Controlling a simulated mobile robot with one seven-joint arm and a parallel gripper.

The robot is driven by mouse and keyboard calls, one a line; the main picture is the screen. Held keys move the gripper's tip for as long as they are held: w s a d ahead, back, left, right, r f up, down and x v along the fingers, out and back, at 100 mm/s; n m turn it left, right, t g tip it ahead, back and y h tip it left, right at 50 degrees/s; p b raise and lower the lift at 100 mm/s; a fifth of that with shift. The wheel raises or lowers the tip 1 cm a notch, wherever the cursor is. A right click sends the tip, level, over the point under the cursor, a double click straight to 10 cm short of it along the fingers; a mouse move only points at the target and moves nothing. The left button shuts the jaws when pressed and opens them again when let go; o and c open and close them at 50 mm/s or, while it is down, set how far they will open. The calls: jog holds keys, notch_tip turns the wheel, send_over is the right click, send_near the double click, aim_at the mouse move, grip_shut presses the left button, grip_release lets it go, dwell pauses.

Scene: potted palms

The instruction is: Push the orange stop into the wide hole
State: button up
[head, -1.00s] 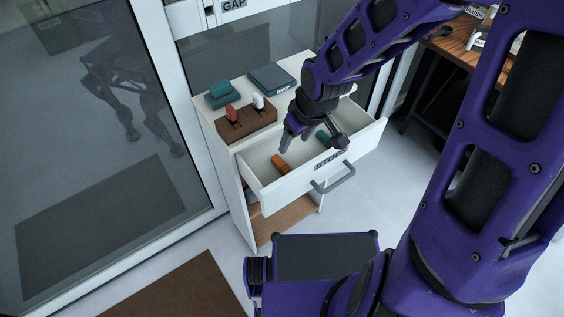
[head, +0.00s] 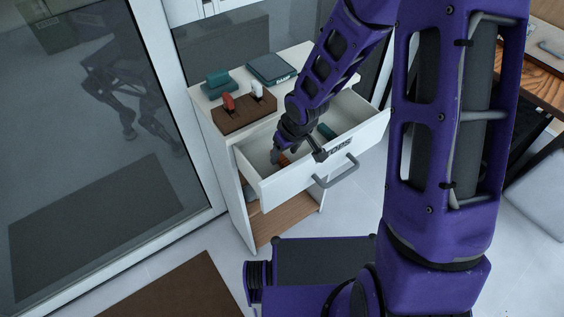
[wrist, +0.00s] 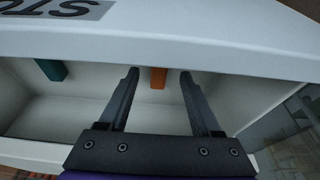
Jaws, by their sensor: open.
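The orange stop (wrist: 158,78) lies in the open drawer (head: 262,187). In the wrist view it shows between the two fingers of my gripper (wrist: 158,76), near the drawer's labelled front wall. In the head view only a bit of the orange stop (head: 284,159) shows, as my gripper (head: 295,152) covers most of it. My gripper is open and points down into the drawer; contact with the stop cannot be told. A brown block (head: 243,113) on the cabinet top carries a red piece and a white piece; I cannot make out a wide hole.
A teal stop (head: 326,131) lies in the drawer and shows in the wrist view (wrist: 51,70). A teal block (head: 218,86) and a dark teal book-like item (head: 271,69) sit on the cabinet top. The drawer handle (head: 337,174) sticks out in front. A glass panel stands left.

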aim_at(282, 161)
jog(key=x, duration=0.3)
jog(key=shift+b, duration=0.3)
jog(key=shift+r, duration=0.1)
grip_shut()
